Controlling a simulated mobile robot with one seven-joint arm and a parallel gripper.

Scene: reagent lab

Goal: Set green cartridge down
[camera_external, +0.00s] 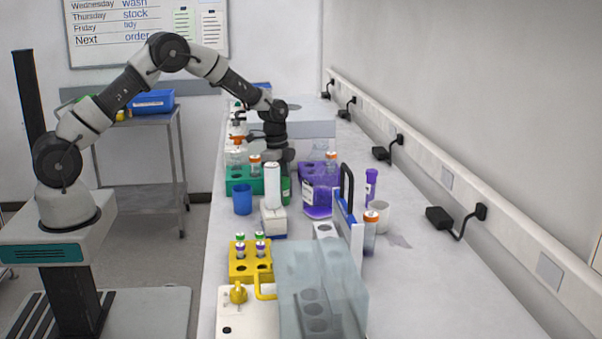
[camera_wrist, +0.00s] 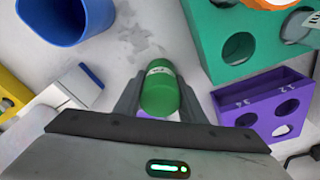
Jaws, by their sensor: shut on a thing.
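The green cartridge (camera_wrist: 160,92) is a short green cylinder with a pale label. My gripper (camera_wrist: 160,103) is shut on it, with one dark finger on each side, in the wrist view. In the external view the cartridge (camera_external: 285,190) shows low beneath my gripper (camera_external: 284,176), just left of the purple rack. I cannot tell whether its lower end touches the bench.
A green rack (camera_wrist: 238,46) and a purple rack (camera_wrist: 262,108) stand to the right in the wrist view. A blue cup (camera_wrist: 64,18) is at upper left. A white block (camera_wrist: 75,88) stands to the left. Bare stained bench (camera_wrist: 128,45) lies between them.

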